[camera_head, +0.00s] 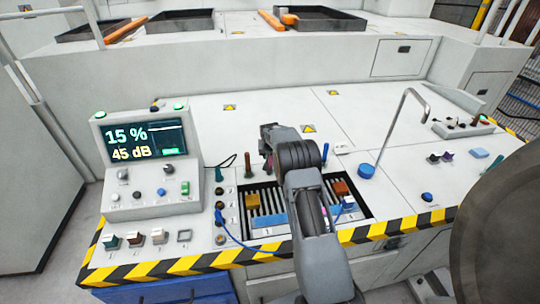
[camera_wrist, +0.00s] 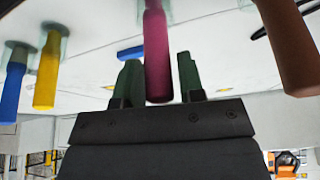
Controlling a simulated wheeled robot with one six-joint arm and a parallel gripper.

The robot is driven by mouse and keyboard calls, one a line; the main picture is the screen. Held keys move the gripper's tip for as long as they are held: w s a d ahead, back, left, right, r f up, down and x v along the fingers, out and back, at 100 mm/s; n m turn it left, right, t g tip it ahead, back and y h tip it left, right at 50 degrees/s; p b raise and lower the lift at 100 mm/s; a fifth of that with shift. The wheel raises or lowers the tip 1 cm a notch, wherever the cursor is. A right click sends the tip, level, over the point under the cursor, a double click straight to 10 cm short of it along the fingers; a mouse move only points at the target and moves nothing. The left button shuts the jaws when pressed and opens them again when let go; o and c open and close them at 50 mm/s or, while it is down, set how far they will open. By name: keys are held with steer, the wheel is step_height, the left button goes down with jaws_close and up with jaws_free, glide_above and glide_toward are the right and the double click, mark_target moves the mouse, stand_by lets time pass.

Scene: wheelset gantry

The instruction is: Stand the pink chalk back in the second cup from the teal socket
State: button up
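The pink chalk (camera_wrist: 157,50) stands upright between the two fingers of my gripper (camera_wrist: 160,78) in the wrist view, which looks upside down. Its far end sits in a pale cup (camera_wrist: 150,8). The fingers look slightly open, with a thin gap at the right side of the chalk. A yellow chalk (camera_wrist: 46,75) and a blue chalk (camera_wrist: 12,92) stand in cups at the left. A brown stick (camera_wrist: 288,50) is at the right. In the head view, my arm hides most of the cup row; the brown stick (camera_head: 248,165) and a teal upright piece (camera_head: 218,173) show left of my gripper (camera_head: 267,160).
A slotted tray (camera_head: 265,196) with coloured blocks lies in front of the row. A display console (camera_head: 147,145) stands at the left. A bent metal rod on a blue base (camera_head: 366,172) stands at the right. The white deck behind is mostly clear.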

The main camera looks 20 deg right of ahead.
steer(key=o, duration=0.3)
steer(key=b+v, duration=0.2)
steer(key=v, duration=1.2)
stand_by(0.6)
